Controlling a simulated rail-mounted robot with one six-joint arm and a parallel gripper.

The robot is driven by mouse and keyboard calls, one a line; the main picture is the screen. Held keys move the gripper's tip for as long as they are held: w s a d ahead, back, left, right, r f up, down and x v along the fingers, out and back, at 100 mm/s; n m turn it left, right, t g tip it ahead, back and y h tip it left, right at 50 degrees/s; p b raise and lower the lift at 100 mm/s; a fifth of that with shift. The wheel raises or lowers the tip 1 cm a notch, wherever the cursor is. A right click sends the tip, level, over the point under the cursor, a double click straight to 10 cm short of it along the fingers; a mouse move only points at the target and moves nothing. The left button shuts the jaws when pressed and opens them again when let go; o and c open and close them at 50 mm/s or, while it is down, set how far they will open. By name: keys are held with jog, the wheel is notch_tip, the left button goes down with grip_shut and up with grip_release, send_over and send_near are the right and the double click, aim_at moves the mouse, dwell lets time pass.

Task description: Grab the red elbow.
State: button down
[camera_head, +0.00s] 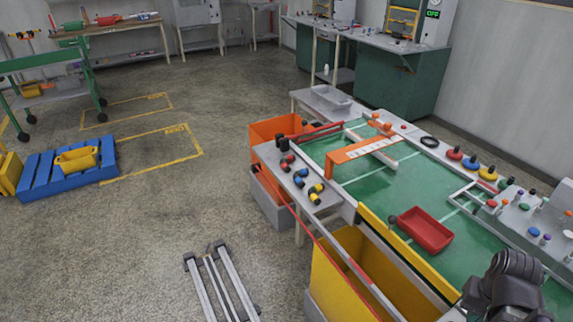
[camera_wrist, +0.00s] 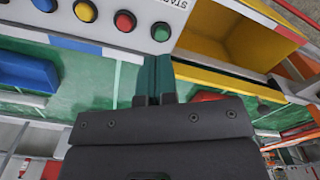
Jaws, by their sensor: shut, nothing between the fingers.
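The red elbow (camera_head: 287,161) is a small dark fitting with a red part. It lies on the grey shelf at the left end of the green table in the head view, beside a blue elbow (camera_head: 300,177) and a yellow elbow (camera_head: 316,193). I cannot make it out in the wrist view. My gripper (camera_wrist: 153,98) is shut and empty, with its fingertips over the green surface. In the head view my dark arm is at the lower right, far from the elbow.
A red tray (camera_head: 426,230) and an orange bridge (camera_head: 358,148) stand on the green table. A yellow bin (camera_head: 358,280) and an orange bin (camera_head: 272,130) are along its left side. A white panel with coloured buttons (camera_wrist: 125,21) is close to my gripper.

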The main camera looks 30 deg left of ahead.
jog(key=c, duration=1.8)
grip_release()
jog(key=o, duration=1.8)
